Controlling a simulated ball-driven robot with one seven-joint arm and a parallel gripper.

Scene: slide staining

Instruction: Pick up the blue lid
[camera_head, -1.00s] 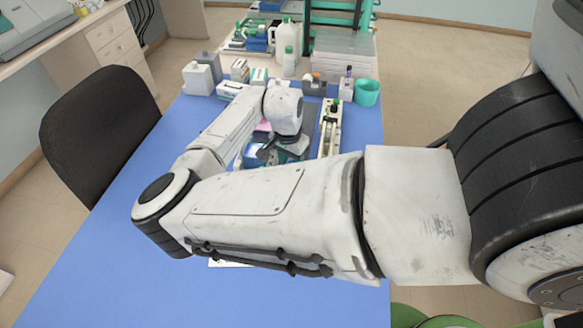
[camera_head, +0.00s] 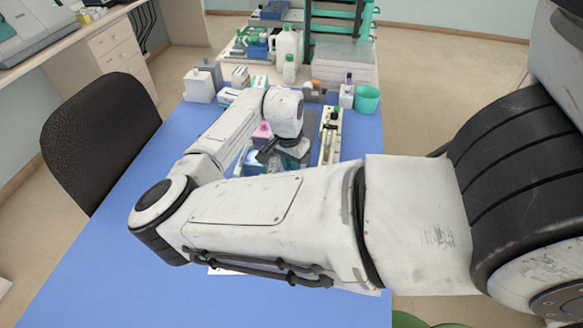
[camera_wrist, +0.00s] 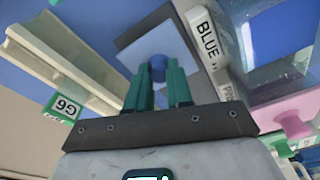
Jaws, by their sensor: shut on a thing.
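The blue lid (camera_wrist: 177,45) is a pale blue square plate with a round darker blue knob (camera_wrist: 158,68), seen in the wrist view. My gripper (camera_wrist: 158,84) has its green fingers closed on either side of the knob. A dark grey surface shows behind the lid. A white strip marked "BLUE" (camera_wrist: 205,40) runs just to the right of it. I cannot tell how high the lid is above what lies under it. In the head view my gripper (camera_head: 268,152) is over the staining area, and its fingertips and the lid are largely hidden by my arm.
A pink lid (camera_wrist: 292,122) with a knob and clear-walled dishes lie to the right in the wrist view. A pale rail (camera_wrist: 65,65) with a "G6" tag is at left. Bottles (camera_head: 288,45), boxes and a teal cup (camera_head: 366,99) stand at the back. The near blue table (camera_head: 90,270) is clear.

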